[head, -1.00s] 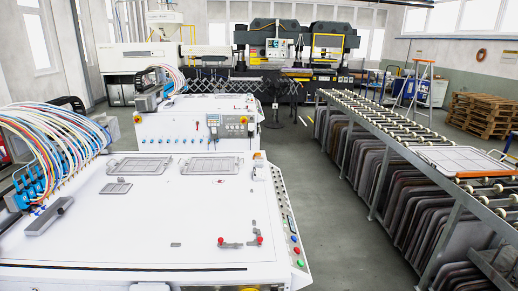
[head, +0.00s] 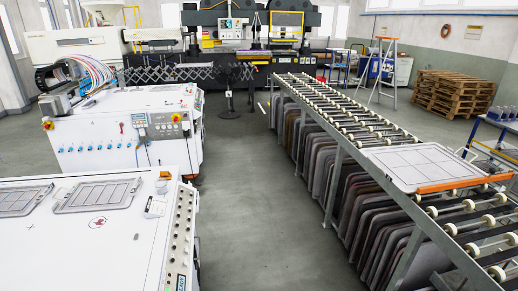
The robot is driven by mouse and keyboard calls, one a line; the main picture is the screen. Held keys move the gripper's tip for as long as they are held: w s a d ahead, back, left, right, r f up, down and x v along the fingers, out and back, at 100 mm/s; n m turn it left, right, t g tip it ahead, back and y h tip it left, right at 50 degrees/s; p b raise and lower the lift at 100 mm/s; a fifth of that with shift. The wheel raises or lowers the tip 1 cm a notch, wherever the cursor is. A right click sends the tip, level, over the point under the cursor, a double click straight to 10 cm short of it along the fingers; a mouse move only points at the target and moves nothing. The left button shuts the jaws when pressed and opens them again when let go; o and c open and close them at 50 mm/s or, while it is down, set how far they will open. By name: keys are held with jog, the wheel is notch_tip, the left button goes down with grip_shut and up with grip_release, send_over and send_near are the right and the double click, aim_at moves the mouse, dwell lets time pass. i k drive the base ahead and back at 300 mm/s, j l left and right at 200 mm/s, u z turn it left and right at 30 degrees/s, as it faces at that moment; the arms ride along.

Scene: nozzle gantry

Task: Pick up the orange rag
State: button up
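I cannot make out a clear orange rag in the head view. A flat orange strip (head: 465,184) lies along the near right edge of a grey tray (head: 420,167) on the roller conveyor; I cannot tell whether it is cloth or part of the tray. My gripper is not in view.
The roller conveyor (head: 345,113) runs along the right, with several panels hanging below it. White machine cabinets (head: 90,235) stand on the left. A clear grey floor aisle (head: 245,220) lies between them. Wooden pallets (head: 455,97) and a stepladder (head: 384,70) stand at the back right.

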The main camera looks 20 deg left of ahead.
aim_at(165, 174)
jog(key=i+u, duration=0.3)
jog(key=i, duration=0.25)
jog(key=i+l+u, duration=0.1)
jog(key=i+u, duration=0.2)
jog(key=i, duration=0.2)
jog(key=i+l+u, duration=0.3)
jog(key=i, duration=0.25)
jog(key=i+j+u, duration=0.3)
jog(key=i+u, duration=0.2)
jog(key=i, duration=0.35)
jog(key=i+u, duration=0.5)
jog(key=i, duration=0.6)
